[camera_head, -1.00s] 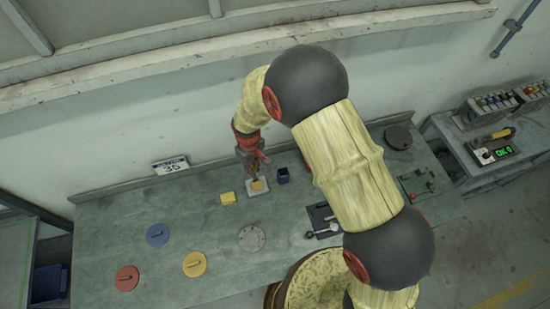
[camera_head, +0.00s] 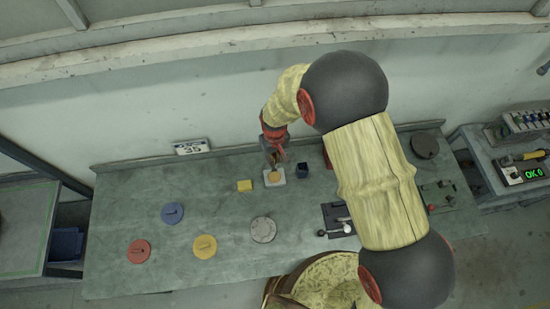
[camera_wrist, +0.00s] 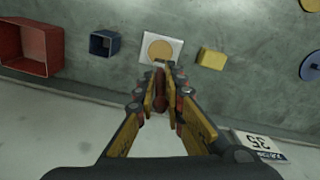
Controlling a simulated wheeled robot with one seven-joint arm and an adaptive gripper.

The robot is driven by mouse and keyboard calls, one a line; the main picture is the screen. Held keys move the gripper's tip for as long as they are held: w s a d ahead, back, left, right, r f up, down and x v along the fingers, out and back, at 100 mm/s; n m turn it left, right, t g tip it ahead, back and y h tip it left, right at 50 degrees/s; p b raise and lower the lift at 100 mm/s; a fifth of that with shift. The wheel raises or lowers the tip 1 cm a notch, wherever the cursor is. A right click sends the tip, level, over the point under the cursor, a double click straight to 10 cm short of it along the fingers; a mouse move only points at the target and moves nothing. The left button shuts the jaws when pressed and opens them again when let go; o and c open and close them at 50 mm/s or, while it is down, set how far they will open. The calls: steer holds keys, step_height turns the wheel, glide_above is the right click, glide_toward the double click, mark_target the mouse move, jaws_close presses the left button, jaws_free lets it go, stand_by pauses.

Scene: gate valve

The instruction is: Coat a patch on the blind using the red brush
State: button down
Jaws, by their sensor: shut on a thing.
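My gripper (camera_head: 274,158) is shut on a slim red thing, which looks like the red brush (camera_wrist: 160,78), in the wrist view. Its tip is hard to make out. The gripper is over the back of the bench, by a white square plate (camera_head: 281,183) with a tan disc on it. The plate also shows just beyond the fingertips in the wrist view (camera_wrist: 178,44); I cannot tell whether the brush touches it. A grey round plate with holes near its rim, possibly the blind (camera_head: 263,230), lies flat in front of the gripper.
A yellow block (camera_head: 245,185) and a dark blue box (camera_head: 303,171) flank the white plate. A red box (camera_wrist: 38,46) is further along. Blue (camera_head: 172,213), red (camera_head: 138,251) and yellow (camera_head: 205,246) discs lie at left. A sign (camera_head: 192,147) stands by the wall.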

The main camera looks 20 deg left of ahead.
steer(key=shift+f+b, duration=1.05)
steer(key=shift+f, duration=1.7)
steer(key=shift+s+d+f+b, duration=0.1)
steer(key=shift+f+b, duration=0.5)
stand_by(0.6)
steer(key=shift+r, duration=0.1)
steer(key=shift+r+p, duration=1.55)
steer(key=shift+r, duration=1.95)
